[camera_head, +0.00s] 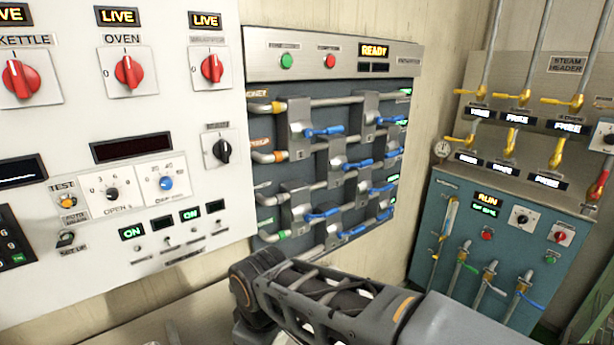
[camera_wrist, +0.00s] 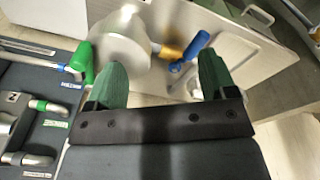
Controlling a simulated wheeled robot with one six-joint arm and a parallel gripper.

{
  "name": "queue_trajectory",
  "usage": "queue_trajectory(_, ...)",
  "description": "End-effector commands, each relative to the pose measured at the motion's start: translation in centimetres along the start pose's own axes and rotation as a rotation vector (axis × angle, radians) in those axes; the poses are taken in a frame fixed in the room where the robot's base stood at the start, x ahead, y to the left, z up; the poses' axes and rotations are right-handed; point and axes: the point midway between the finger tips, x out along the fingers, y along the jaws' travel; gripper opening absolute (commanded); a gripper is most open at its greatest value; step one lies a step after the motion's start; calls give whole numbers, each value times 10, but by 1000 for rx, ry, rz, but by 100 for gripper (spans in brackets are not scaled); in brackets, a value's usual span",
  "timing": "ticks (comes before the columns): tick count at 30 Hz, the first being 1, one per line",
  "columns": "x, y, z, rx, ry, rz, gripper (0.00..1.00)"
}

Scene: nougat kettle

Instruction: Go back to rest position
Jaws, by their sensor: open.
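In the wrist view my gripper (camera_wrist: 160,88) shows as two green fingertips set wide apart on a dark bracket. The jaws are open and nothing is between them. Beyond the fingers is a round pale metal vessel (camera_wrist: 118,45), with an orange piece (camera_wrist: 172,52) and a blue handle (camera_wrist: 198,44) near it. In the head view my dark arm reaches up from the bottom, in front of the lower edge of the valve panel (camera_head: 345,85). My gripper's fingers cannot be made out there.
The valve panel has several blue-handled valves (camera_head: 322,131) and a lit READY display (camera_head: 374,51). A white control panel (camera_head: 75,110) with red knobs (camera_head: 129,72) stands to the left. A blue cabinet (camera_head: 500,240) with a steam header (camera_head: 560,90) stands to the right.

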Motion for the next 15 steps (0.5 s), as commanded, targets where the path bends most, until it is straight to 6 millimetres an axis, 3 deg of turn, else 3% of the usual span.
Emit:
queue_trajectory(1, 2, 18, 28, 180, 20, 19, 78)
queue_trajectory(3, 6, 37, 64, 412, 49, 42, 78)
queue_trajectory(9, 12, 66, 159, 897, 122, 115, 78)
queue_trajectory(12, 11, 70, 192, 1010, 139, 148, 78)
queue_trajectory(15, 6, 75, 212, 1089, 156, 177, 78)
